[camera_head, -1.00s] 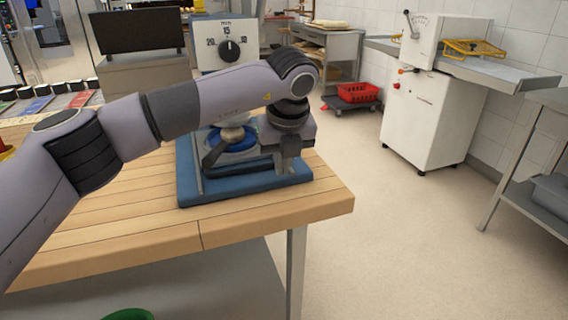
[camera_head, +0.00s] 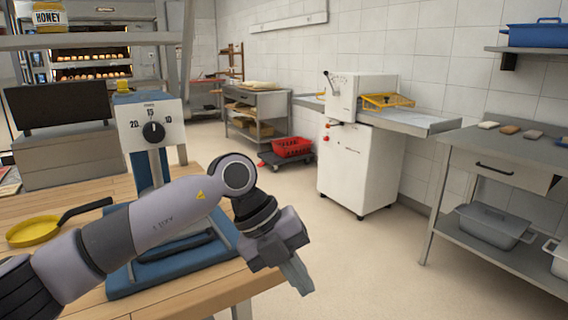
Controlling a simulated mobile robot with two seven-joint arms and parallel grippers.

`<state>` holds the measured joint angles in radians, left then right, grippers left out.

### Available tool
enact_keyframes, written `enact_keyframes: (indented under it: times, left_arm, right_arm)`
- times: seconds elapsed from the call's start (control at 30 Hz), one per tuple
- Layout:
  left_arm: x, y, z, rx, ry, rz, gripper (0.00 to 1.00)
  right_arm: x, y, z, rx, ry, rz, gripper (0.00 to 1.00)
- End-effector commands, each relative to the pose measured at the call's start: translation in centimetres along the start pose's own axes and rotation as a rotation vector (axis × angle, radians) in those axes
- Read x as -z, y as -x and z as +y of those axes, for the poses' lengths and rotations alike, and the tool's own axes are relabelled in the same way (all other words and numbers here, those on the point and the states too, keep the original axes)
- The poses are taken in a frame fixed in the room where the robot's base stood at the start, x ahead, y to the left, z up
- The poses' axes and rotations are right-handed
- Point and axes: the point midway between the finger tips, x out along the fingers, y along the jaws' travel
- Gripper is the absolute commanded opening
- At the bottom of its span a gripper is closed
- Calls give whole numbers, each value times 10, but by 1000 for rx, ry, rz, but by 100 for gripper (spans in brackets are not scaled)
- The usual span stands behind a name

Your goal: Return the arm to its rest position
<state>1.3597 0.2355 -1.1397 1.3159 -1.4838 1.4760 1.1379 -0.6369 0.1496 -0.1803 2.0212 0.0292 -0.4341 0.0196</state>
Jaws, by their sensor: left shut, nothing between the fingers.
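My left arm comes in from the lower left over the wooden table (camera_head: 190,302). My left gripper (camera_head: 300,285) is past the table's right edge, in front of the open floor. Its fingers point down and are shut with nothing in them. It is apart from the blue-based machine with the dial (camera_head: 152,122), which my forearm partly hides. My right gripper is not in view.
A yellow pan (camera_head: 34,231) lies on the table at left. A white machine (camera_head: 352,165) stands beyond the floor. A steel bench (camera_head: 500,172) is at right. A red crate (camera_head: 291,147) sits on a dolly. The floor between is clear.

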Motion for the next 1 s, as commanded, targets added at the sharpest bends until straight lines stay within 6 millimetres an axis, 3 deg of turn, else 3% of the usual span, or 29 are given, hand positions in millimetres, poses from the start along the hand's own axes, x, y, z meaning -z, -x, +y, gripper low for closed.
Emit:
enact_keyframes:
  times: [0.1, 0.2, 0.4, 0.53, 0.67, 0.77, 0.87, 1.0]
  left_arm:
    - [33, -25, -25, 242, -28, 161, 0]
    - [54, -32, -44, 452, -21, 260, 0]
    - [76, -22, -70, 872, 82, 378, 0]
    - [73, -6, -72, 1128, 212, 393, 0]
    - [59, 7, -59, 1353, 387, 364, 0]
    - [44, 14, -39, 1498, 549, 314, 0]
    - [28, 15, -9, 1613, 732, 241, 0]
    - [11, 6, 46, 1714, 1015, 112, 0]
  right_arm:
    - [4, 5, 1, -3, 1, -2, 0]
    - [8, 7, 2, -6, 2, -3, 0]
    - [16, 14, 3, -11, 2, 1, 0]
    - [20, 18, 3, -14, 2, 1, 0]
    - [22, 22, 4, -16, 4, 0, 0]
    - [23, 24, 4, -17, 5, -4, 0]
    - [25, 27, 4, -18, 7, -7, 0]
    - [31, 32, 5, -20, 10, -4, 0]
